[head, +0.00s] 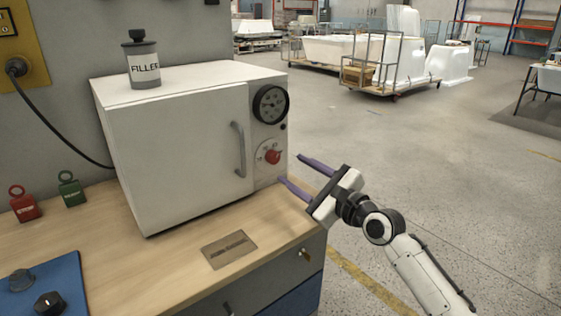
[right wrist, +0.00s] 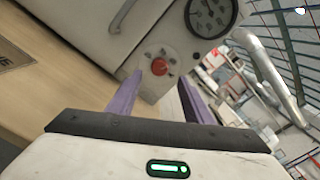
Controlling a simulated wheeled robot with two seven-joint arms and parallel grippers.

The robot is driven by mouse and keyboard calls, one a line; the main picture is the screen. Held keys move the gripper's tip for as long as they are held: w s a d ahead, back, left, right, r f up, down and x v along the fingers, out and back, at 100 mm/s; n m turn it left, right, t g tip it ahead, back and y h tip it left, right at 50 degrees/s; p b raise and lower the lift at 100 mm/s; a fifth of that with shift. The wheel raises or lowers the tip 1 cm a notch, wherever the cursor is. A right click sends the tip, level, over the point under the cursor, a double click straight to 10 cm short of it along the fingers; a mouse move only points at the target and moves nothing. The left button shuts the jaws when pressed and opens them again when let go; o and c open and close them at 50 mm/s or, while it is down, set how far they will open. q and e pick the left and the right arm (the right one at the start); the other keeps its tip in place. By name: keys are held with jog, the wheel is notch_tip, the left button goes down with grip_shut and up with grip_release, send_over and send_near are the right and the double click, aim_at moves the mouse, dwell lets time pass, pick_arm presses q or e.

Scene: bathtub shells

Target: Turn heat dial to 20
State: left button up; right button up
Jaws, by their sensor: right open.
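The heat dial (head: 272,156) is a red knob on a pale round plate, low on the right of the white oven's (head: 180,150) front. It also shows in the right wrist view (right wrist: 159,66). Its marks are too small to read. My right gripper (head: 293,169) is open, with purple fingers pointing at the oven's right front edge. In the right wrist view, its fingers (right wrist: 162,82) stand just short of the dial, with the dial near the left fingertip. No contact shows. My left gripper is not in view.
A round black gauge (head: 270,104) sits above the dial, and a door handle (head: 238,149) to its left. A filler canister (head: 142,62) stands on the oven. Red (head: 24,204) and green (head: 70,188) tagged weights are on the wooden bench (head: 140,265).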

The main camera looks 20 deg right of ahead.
aim_at(276, 159)
jog(key=x, duration=0.6)
jog(key=shift+w+f+b, duration=0.1)
jog(key=shift+w+b, duration=0.15)
jog(key=shift+b, duration=0.05)
jog(key=c, duration=1.1)
